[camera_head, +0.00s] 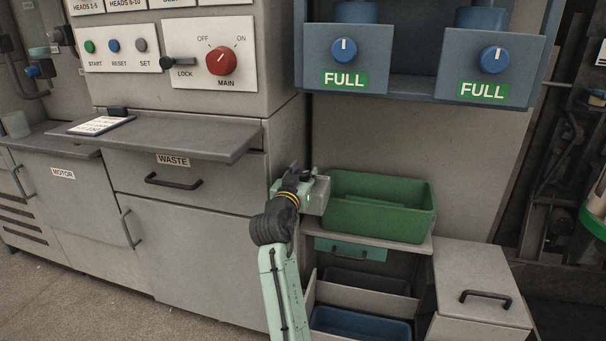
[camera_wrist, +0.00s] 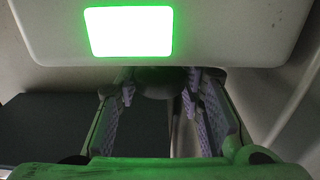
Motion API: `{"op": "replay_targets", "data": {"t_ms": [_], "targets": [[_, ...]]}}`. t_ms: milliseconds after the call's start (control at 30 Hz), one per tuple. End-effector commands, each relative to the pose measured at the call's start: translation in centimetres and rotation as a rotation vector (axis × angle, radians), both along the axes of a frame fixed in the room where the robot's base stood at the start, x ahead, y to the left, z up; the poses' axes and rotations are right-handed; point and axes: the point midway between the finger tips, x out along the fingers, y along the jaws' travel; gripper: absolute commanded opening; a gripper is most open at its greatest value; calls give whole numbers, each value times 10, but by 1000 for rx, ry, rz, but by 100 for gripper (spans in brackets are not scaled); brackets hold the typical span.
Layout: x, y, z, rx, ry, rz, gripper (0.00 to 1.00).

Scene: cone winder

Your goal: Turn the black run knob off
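I cannot make out a black run knob in either view. The nearest panel shows a red MAIN knob (camera_head: 221,61) between the words OFF and ON, with a black LOCK lever (camera_head: 180,62) to its left. My gripper (camera_head: 293,172) is beside the left end of the green bin, in front of the cabinet, well below the panel.
A green bin (camera_head: 427,216) stands on a shelf right of my gripper. A grey ledge (camera_head: 225,143) juts out above the WASTE drawer (camera_head: 225,184). Two blue FULL boxes (camera_head: 312,58) overhang at upper right. A grey handled box (camera_head: 470,262) stands at lower right. Floor (camera_head: 60,300) is clear at lower left.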

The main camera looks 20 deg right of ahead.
Motion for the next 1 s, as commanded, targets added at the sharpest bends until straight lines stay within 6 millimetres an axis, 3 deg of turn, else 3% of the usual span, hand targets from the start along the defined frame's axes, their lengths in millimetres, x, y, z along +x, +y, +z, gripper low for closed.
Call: {"op": "replay_targets", "data": {"t_ms": [400,733,1000], "targets": [[0,0,0,0,0,0,5],[-1,-2,2,3,1,50,5],[-2,-3,3,5,-1,219,5]]}}
